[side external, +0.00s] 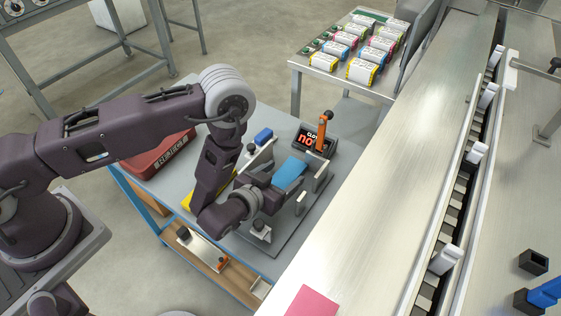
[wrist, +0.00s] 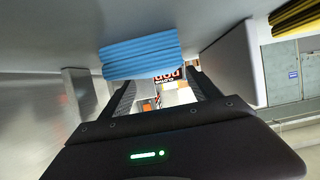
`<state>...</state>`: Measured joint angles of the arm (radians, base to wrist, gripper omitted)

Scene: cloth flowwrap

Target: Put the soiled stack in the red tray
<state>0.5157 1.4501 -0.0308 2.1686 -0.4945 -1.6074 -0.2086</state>
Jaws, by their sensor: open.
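A blue stack of folded cloths (side external: 290,174) lies on the grey fixture plate on the workbench. It also shows in the wrist view (wrist: 140,58), its layered edge in front of my fingers; I see no stain on the visible faces. My gripper (side external: 276,190) is low beside the stack, in from its near left side. In the wrist view my gripper (wrist: 163,88) has its fingers apart; whether they straddle the stack is unclear. The red tray (side external: 160,152), with a partly readable label, stands on the bench behind my arm and is partly hidden.
Yellow material (wrist: 297,16) shows in the wrist view. Upright pale posts (side external: 320,178) border the fixture. A display (side external: 312,137) with red letters and an orange handle stands behind the stack. A steel conveyor surface (side external: 385,150) runs along the right. Wrapped packs (side external: 365,72) fill a rear table.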

